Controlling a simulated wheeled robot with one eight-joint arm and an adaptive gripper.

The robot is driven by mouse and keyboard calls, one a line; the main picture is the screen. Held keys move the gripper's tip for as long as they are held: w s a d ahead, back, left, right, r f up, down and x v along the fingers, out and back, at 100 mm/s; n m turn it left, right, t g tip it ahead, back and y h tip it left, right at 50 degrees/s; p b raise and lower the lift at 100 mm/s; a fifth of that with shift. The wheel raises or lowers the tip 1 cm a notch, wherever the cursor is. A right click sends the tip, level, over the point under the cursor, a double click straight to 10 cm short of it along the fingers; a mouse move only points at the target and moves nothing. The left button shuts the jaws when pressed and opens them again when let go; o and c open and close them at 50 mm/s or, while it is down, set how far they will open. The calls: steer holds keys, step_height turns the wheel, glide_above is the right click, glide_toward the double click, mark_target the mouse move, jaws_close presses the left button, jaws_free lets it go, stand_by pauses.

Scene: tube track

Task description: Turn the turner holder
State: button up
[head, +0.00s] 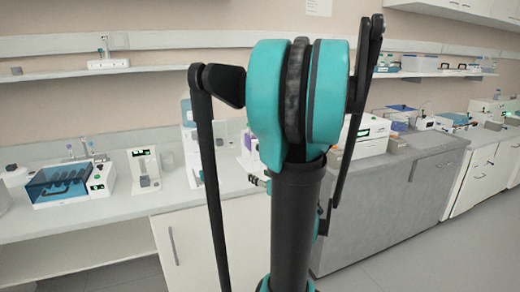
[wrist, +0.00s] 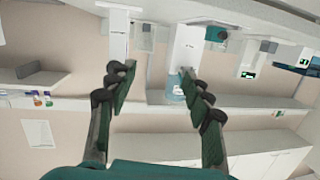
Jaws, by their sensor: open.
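My gripper (wrist: 155,80) is open in the wrist view, its two dark fingers apart with nothing between them. That view looks upside down, with the bench at the top. A tall white device with a blue lower part (wrist: 188,55) shows beyond the right fingertip, and a narrow white device (wrist: 118,38) stands beyond the left one. Both are apart from the fingers as far as I can tell. I cannot tell which device carries the turner holder. In the head view, my arm covers the middle, and the gripper cannot be made out.
In the head view, a blue-lidded device (head: 62,186) and a small white device with a green display (head: 145,168) stand on the left bench. A wall shelf (head: 150,70) runs above. A grey cabinet (head: 385,215) stands to the right, with clear floor (head: 440,255) before it.

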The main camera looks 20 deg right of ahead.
steer(key=d+r+m+t+h, duration=0.1)
steer(key=d+r+t+h, duration=0.15)
steer(key=d, duration=0.45)
steer(key=shift+g, duration=0.25)
steer(key=w, duration=1.1)
steer(key=w+r, duration=0.1)
steer(key=w, duration=0.5)
steer(key=shift+a, duration=0.15)
steer(key=shift+c, duration=0.3)
jaws_close()
steer(key=shift+m, duration=1.6)
steer(key=shift+o, duration=0.3)
jaws_free()
